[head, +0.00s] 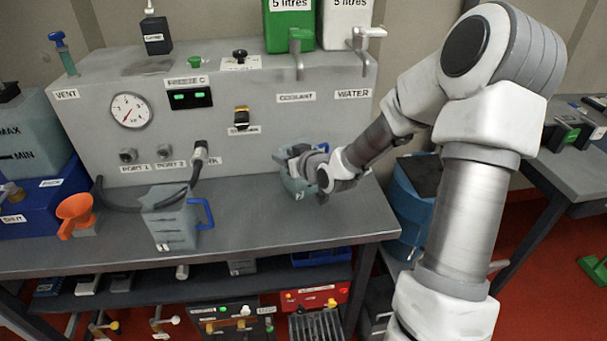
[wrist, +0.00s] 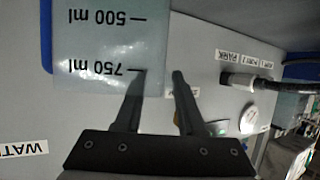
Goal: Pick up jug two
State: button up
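In the wrist view the jug (wrist: 100,35) shows upside-down 500 ml and 750 ml marks. My gripper (head: 305,160) is at this jug's top. In the wrist view my gripper (wrist: 160,75) has its fingers apart, one overlapping the jug near its rim and one just beside its edge. I cannot tell whether either touches. A second jug (head: 168,222) with a blue handle stands further left; its mark is unclear.
The grey dispensing panel (head: 240,125) rises behind the jugs, with a gauge and outlets. A dark hose (head: 125,208) loops behind the left jug from the PARK port. The bench front (head: 290,235) is clear between the jugs.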

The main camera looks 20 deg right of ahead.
jog(key=shift+c, duration=0.3)
grip_shut()
jog(key=shift+r, duration=0.1)
dwell(1.0)
